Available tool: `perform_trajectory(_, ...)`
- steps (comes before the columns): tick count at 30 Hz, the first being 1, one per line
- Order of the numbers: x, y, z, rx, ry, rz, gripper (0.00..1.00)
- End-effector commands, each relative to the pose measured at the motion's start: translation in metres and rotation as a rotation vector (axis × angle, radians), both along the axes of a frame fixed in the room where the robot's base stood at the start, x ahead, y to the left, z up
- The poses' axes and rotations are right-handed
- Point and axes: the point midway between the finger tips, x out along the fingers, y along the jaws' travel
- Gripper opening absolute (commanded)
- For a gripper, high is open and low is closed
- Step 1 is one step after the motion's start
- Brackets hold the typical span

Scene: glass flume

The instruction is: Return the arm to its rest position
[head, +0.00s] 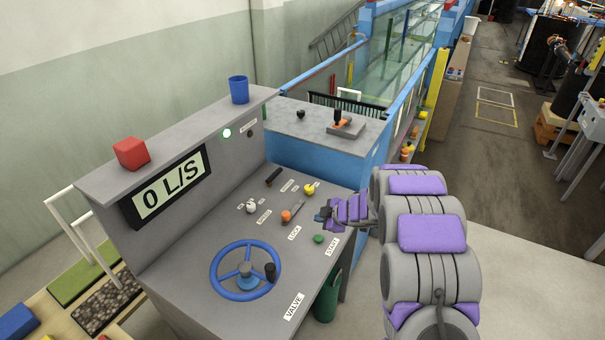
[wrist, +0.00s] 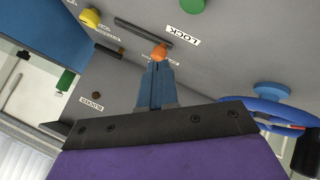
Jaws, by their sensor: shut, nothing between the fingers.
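My arm reaches in from the lower right in the head view, in grey segments with purple pads. My gripper (head: 319,217) is over the right side of the grey control console (head: 190,270). In the wrist view the blue fingers of my gripper (wrist: 157,68) are together with nothing between them. Their tips line up with the orange knob (wrist: 159,53) of the lever by the LOCK label. The orange knob (head: 286,215) is left of the gripper in the head view. I cannot tell whether the tips touch it.
The console carries a blue valve wheel (head: 246,271), a green START button (head: 318,239) and a yellow knob (head: 308,189). A red cube (head: 131,153) and a blue cup (head: 239,89) stand on its top ledge. The display reads 0 L/S. Open floor (head: 520,240) lies right of my arm.

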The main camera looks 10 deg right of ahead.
Motion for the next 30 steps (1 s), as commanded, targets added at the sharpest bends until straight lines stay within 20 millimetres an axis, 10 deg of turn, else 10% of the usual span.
perform_trajectory(7, 0.005, -0.015, 0.024, -0.038, -0.025, -0.091, 0.0)
perform_trajectory(16, -0.017, -0.082, 0.116, -0.152, -0.055, -0.507, 0.0)
perform_trajectory(30, -0.192, -0.128, 0.186, -0.174, 0.192, -1.098, 0.0)
